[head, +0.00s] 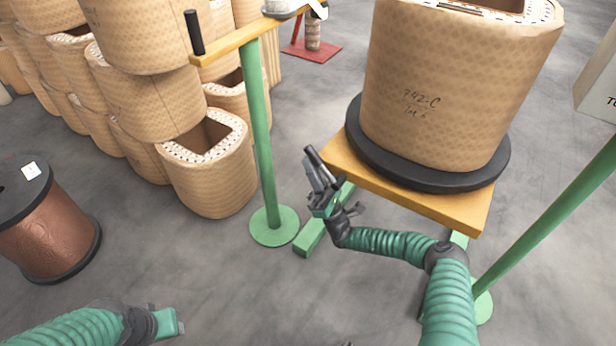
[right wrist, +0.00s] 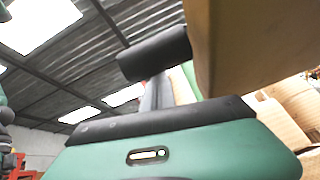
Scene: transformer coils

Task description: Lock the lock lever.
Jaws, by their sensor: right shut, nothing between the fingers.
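A black cylindrical grip, which looks like the lock lever's handle (head: 313,156), stands tilted beside the left corner of the yellow platform. It also shows in the right wrist view (right wrist: 152,54), close in front of my right gripper. My right gripper (head: 319,180) is shut and empty just below the grip in the head view. I cannot tell whether it touches the lever. The lever's pivot is hidden behind the gripper. My left gripper (head: 168,322) is low at the bottom left, far from the lever, and its fingers are not clear.
A large paper-wrapped coil (head: 440,90) sits on a black disc (head: 430,175) on the yellow platform (head: 400,192). A green post (head: 262,140) with a yellow arm stands left of the lever. Wrapped coils (head: 205,170) are stacked behind. A copper spool (head: 50,230) stands left. Floor between is clear.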

